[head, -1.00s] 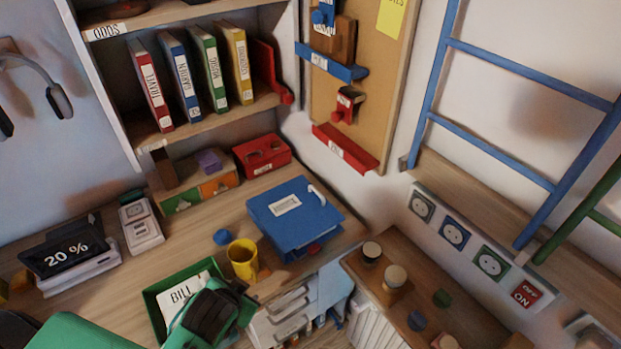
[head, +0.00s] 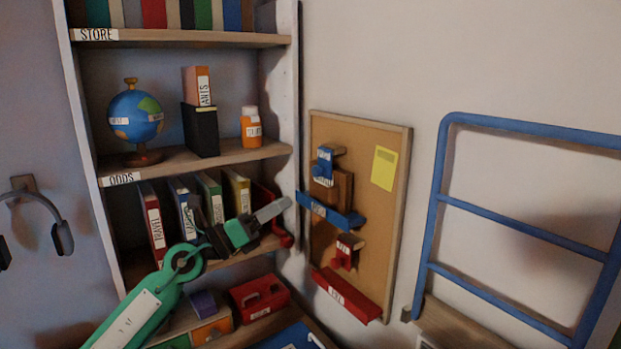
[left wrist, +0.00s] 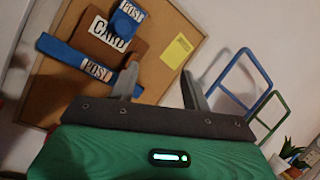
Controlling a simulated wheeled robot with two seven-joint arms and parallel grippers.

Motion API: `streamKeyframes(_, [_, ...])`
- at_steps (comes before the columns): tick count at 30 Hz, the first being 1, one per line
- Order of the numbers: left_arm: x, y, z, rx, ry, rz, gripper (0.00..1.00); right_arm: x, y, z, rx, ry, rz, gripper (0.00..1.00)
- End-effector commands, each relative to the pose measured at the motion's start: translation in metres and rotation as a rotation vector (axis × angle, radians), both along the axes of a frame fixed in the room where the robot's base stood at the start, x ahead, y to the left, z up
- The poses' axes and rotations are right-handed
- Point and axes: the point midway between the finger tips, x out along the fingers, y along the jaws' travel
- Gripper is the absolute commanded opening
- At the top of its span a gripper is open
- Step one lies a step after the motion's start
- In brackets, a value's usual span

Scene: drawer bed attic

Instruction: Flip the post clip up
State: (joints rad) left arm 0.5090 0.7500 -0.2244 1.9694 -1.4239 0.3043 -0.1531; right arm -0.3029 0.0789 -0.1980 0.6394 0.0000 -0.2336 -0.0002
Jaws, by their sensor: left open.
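The blue post clip (head: 325,165) is at the top of the corkboard, over a brown card (head: 343,190). In the left wrist view the clip (left wrist: 128,20) shows a POST label, and the card (left wrist: 105,42) reads CARD. Below the card is a blue ledge (head: 331,215), also labelled POST in the left wrist view (left wrist: 90,62). My left gripper (head: 272,210) points right, just left of the blue ledge in the head view. It is open and empty; its fingers (left wrist: 160,72) overlap the board's lower right in the left wrist view. My right gripper is not in view.
The corkboard (head: 385,235) also bears a red clip (head: 343,255), a red ledge (head: 346,296) and a yellow note (head: 384,168). A shelf (head: 190,160) with binders and a globe (head: 137,117) stands left. A blue ladder frame (head: 432,230) is right.

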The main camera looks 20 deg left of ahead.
Motion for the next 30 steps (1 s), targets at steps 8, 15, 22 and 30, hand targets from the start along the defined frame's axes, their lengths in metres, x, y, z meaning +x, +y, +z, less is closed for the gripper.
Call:
streamKeyframes(8, [0.027,0.043,0.027,0.510,-0.043,0.133,0.48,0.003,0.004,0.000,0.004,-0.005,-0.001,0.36])
streamKeyframes(15, [0.039,0.050,0.031,0.594,-0.034,0.164,0.48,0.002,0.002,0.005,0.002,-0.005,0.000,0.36])
streamKeyframes(22, [0.069,0.025,0.034,0.588,-0.033,0.162,0.48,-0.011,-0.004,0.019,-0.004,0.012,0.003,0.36])
streamKeyframes(30, [0.111,-0.008,0.033,0.588,-0.034,0.161,0.48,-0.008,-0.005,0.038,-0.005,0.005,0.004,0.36])
